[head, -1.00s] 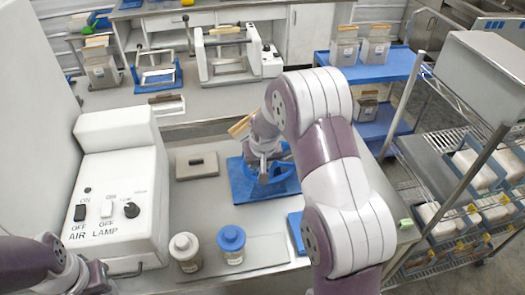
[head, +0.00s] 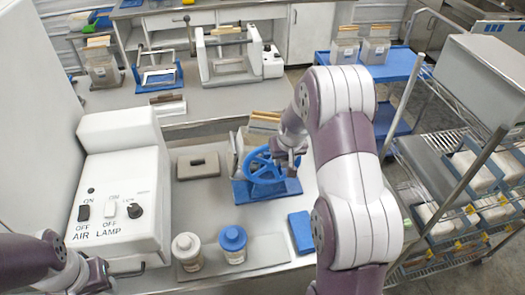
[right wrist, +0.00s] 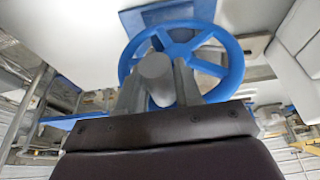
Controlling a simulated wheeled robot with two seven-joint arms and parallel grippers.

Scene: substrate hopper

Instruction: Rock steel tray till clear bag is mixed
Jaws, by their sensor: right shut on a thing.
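A blue handwheel (head: 262,168) stands upright on a blue base (head: 240,192) on the steel bench. It fills the top of the right wrist view (right wrist: 228,62). My right gripper (head: 290,158) is shut on the wheel's grey round knob (right wrist: 155,68), at the wheel's right side in the head view. Behind the wheel, a clear bag (head: 262,128) with a tan top edge stands tilted in the grey steel tray (head: 234,160), largely hidden by wheel and arm. How mixed its contents are cannot be seen. My left gripper (head: 100,275) is at the lower left, its fingers unclear.
Two jars, one white-lidded (head: 187,250) and one blue-lidded (head: 232,243), stand on a grey mat in front. A blue pad (head: 300,232) lies to their right. A switch box (head: 115,205) is at left, a wire rack (head: 440,215) at right.

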